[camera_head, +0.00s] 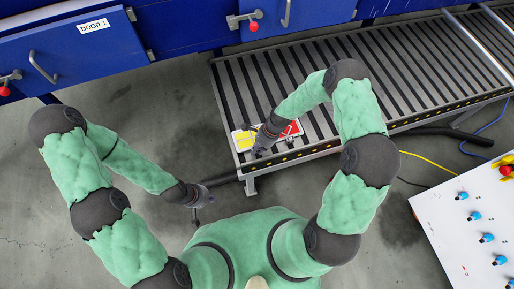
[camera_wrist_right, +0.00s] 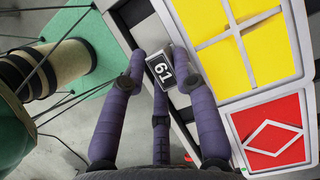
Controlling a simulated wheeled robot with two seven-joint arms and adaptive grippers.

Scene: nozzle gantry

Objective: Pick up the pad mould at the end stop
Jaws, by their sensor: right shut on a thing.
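The pad mould (camera_head: 243,141) lies at the near left end of the roller conveyor. It has yellow and red panels in a light frame, and it fills the right side of the right wrist view (camera_wrist_right: 240,50). A small black tag marked 61 (camera_wrist_right: 161,71) is at its edge. My right gripper (camera_head: 262,144) is shut on the mould's tagged edge; the tag shows between its fingers in the right wrist view (camera_wrist_right: 160,58). My arm hides part of the mould in the head view. My left gripper (camera_head: 199,198) hangs over the floor, away from the mould; its fingers are too small to read.
The roller conveyor (camera_head: 415,68) runs to the upper right, its rollers bare beyond the mould. Blue cabinets (camera_head: 95,55) with handles stand behind. A white panel (camera_head: 450,235) with blue-topped fittings is at lower right. Yellow and blue cables lie on the floor.

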